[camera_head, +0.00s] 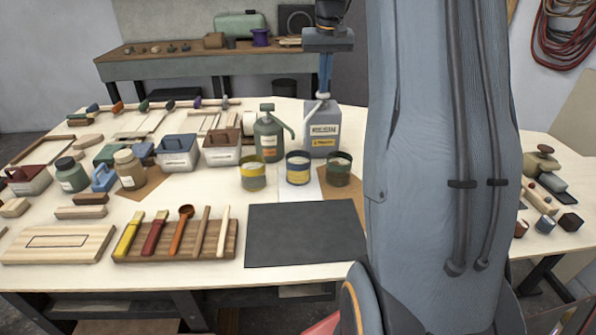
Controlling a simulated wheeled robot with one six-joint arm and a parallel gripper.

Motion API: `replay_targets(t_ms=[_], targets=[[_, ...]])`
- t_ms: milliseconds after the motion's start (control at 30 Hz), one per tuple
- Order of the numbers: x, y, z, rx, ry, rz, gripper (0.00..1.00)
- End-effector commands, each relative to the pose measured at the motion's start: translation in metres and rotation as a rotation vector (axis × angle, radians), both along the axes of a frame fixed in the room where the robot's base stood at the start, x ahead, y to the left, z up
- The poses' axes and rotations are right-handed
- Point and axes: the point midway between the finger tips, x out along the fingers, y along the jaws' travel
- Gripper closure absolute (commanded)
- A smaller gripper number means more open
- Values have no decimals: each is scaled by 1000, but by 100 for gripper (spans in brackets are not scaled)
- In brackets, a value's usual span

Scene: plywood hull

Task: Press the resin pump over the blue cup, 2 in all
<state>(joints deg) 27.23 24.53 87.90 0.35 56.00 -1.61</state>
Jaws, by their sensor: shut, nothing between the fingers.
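The resin pump (322,97) is a pale head and spout on top of a grey jug (320,142) with white and yellow labels. The blue cup (298,172), with a dark blue band, stands upright in front of the jug, between a yellow-banded cup (252,175) and a green-banded cup (338,172). My gripper (324,91) points straight down over the pump head, its fingers shut and empty. Its tips are at or just above the head; I cannot tell whether they touch. The pump's spout is on the cup side of the jug.
A dark mat (305,236) and a wooden rack of coloured tools (178,240) lie in front. My arm hides the right middle of the table.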

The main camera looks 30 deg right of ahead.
Motion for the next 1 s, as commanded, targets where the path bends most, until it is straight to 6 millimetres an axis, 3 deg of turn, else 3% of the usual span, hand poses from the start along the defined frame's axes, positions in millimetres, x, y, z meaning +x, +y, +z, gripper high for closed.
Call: replay_targets(t_ms=[267,733,1000], targets=[[-1,0,-3,2,5,0,100],[-1,0,20,2,4,0,100],[0,0,21,1,3,0,100]])
